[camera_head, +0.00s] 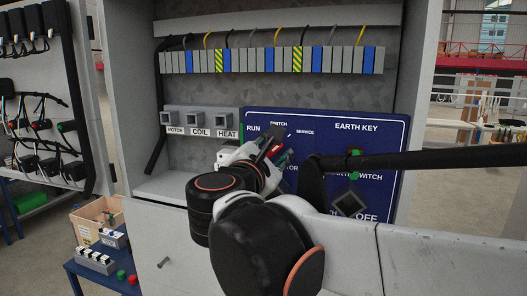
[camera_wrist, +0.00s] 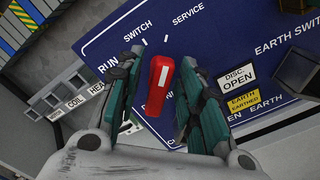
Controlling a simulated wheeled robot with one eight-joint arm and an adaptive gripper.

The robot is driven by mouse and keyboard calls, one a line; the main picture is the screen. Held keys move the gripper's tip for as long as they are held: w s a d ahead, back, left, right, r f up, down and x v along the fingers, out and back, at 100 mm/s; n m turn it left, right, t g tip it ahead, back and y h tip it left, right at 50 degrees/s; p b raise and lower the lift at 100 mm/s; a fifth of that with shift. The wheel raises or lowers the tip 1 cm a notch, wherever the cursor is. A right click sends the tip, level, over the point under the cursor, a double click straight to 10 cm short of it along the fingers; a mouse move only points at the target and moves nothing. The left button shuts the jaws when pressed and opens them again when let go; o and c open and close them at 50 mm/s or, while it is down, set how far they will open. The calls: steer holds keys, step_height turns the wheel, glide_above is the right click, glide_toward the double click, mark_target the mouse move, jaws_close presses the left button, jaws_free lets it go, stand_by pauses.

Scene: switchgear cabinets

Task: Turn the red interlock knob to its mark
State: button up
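The red interlock knob (camera_wrist: 158,88) is a red bar-shaped handle with a white stripe, on the blue panel (camera_wrist: 215,50) below the words SWITCH and SERVICE. Its upper end tilts slightly right in the wrist view, and short white marks show above it. My gripper (camera_wrist: 161,62) is open, with one dark-green-padded finger on each side of the knob. Gaps show between the knob and both fingers. In the head view my gripper (camera_head: 274,150) is in front of the panel and hides most of the knob and nearby lettering.
A black earth switch knob (camera_head: 349,203) is at the panel's lower right. DISC OPEN and EARTH EARTHED labels (camera_wrist: 240,88) sit right of my gripper. Square MOTOR, COIL and HEAT switches (camera_head: 198,122) are left of the panel. A terminal row (camera_head: 270,60) runs above.

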steer(key=v, duration=1.2)
stand_by(0.3)
steer(key=s+d+f+m+g+b, duration=0.1)
steer(key=d+f+m+g+b, duration=0.5)
steer(key=f, duration=0.9)
steer(key=d+f+m+g+b, duration=0.1)
steer(key=d+f+m+b, duration=0.1)
steer(key=d+f+b, duration=1)
steer(key=s+f+m+g+y+b, duration=0.1)
steer(key=f+m+b, duration=0.4)
steer(key=f, duration=0.6)
steer(key=s+d+f+m+g+y+b, duration=0.1)
steer(key=s+f+m+y+b, duration=0.2)
steer(key=f, duration=0.9)
steer(key=s+d+f+m+y+b, duration=0.1)
steer(key=s+f+m+y+b, duration=0.1)
steer(key=s+f+m+b, duration=0.2)
step_height(320, 180, down, 8)
steer(key=m+b, duration=0.3)
steer(key=b, duration=0.1)
steer(key=shift+g, duration=0.4)
